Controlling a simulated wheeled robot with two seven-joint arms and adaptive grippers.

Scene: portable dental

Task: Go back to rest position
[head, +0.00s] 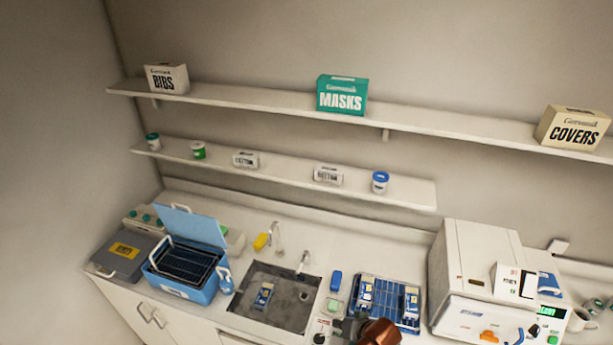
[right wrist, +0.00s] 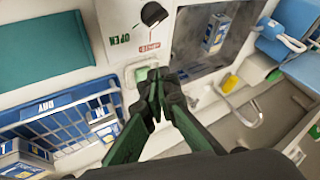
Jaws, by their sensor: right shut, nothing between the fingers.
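My right gripper (head: 350,328) is at the bottom edge of the head view, over the counter front between the sink and the blue rack. In the right wrist view the right gripper (right wrist: 157,88) shows its two dark green fingers together, with nothing between them. My left gripper is not in the head view. The fingertips appear over a small pale green block (right wrist: 143,70) beside the sink; I cannot tell whether they touch it.
The sink (head: 272,298) holds a small blue and white packet. A blue cooler box (head: 185,290) stands left of it. The blue rack (head: 385,302) and a white machine (head: 475,270) stand at right. Shelves (head: 290,108) with boxes run above. The air over the counter is clear.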

